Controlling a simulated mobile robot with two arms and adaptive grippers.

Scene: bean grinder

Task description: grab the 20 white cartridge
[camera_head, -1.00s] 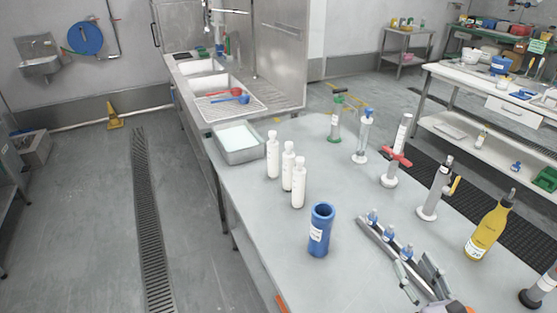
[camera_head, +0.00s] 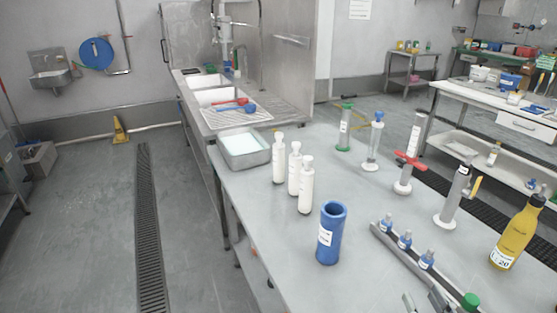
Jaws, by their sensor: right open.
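Three slim white bottle-shaped cartridges stand upright on the grey table: a back one (camera_head: 279,160), a middle one (camera_head: 295,172) and a front one (camera_head: 306,187). Any numbers on them are too small to read. My right gripper (camera_head: 424,302) shows only in part at the bottom edge, right of and nearer than the cartridges. It is open and apart from them. My left gripper is not in view.
A blue open cylinder (camera_head: 328,245) stands in front of the cartridges. A metal tray (camera_head: 250,157) is behind them. A rack with blue-capped vials (camera_head: 405,240), a green cap (camera_head: 470,301) and a yellow bottle (camera_head: 516,235) are to the right.

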